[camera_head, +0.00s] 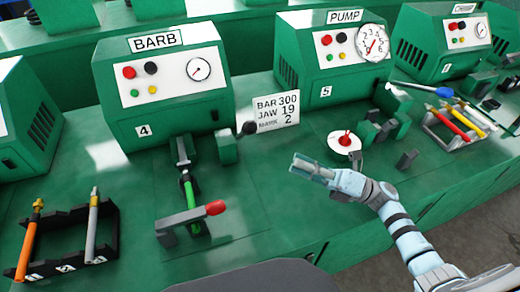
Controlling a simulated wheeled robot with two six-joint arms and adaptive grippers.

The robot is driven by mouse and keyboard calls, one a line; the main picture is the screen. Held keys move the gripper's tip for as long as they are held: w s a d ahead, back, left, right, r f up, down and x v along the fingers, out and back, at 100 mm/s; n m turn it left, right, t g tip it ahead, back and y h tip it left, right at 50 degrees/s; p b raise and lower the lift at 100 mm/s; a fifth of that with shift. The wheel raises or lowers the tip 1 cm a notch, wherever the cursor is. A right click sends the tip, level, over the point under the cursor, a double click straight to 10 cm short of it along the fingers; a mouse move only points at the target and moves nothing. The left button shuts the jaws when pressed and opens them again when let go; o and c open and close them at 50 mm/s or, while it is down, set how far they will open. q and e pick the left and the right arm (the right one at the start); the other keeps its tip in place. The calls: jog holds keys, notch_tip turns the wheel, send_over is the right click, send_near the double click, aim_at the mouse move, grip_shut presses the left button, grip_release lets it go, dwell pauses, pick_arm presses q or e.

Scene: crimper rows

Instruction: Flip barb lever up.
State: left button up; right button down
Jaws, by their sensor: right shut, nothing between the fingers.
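The green BARB machine (165,85) stands left of centre, with a red button, a black button and a gauge on its white panel. In front of it, a lever with a red tip (215,207) lies low and nearly level, its grey bar beside a green rod (190,195). A black knob (247,128) sits on a short arm at the machine's lower right; I cannot tell which of the two is the barb lever. My right gripper (297,167) is shut and empty, above the bench to the right of both, touching neither. My left gripper is not in view.
The PUMP machine (335,60) stands to the right, with a white disc with a red top (344,142) before it. A sign (276,111) stands between the machines. A black rack (75,225) holds rods at left; another rack (460,130) is at right. Bench is clear between the red-tipped lever and my gripper.

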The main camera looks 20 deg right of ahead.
jog(key=shift+r, duration=0.1)
jog(key=p+x, duration=0.3)
jog(key=x, duration=0.7)
jog(key=shift+w, duration=0.1)
